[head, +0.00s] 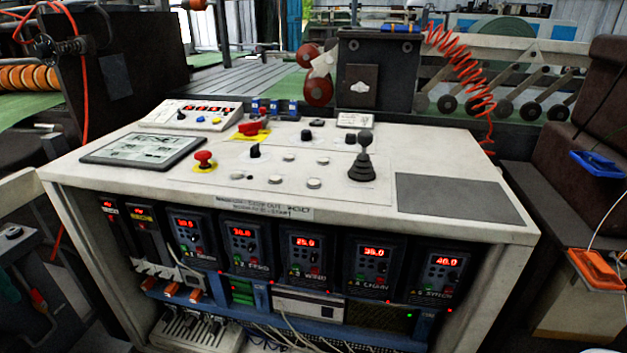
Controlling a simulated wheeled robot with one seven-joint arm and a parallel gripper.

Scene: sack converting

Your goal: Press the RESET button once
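A white control desk (115,178) stands in front of me. I cannot read a RESET label on any button. A small white counter box (160,116) with a red display (209,108) sits at the back left of the desk and carries small buttons, one of them yellow (216,121). Several pale round buttons (314,183) are in the middle of the desk top. A red mushroom button (204,159) stands at the front left of them. My gripper is not in view.
A black joystick (364,160) rises at the desk's right, with a bare grey mat (455,200) beside it. A framed screen (143,149) lies at the left. Lit drive units (306,262) fill the front below. A red coiled hose (465,70) hangs behind.

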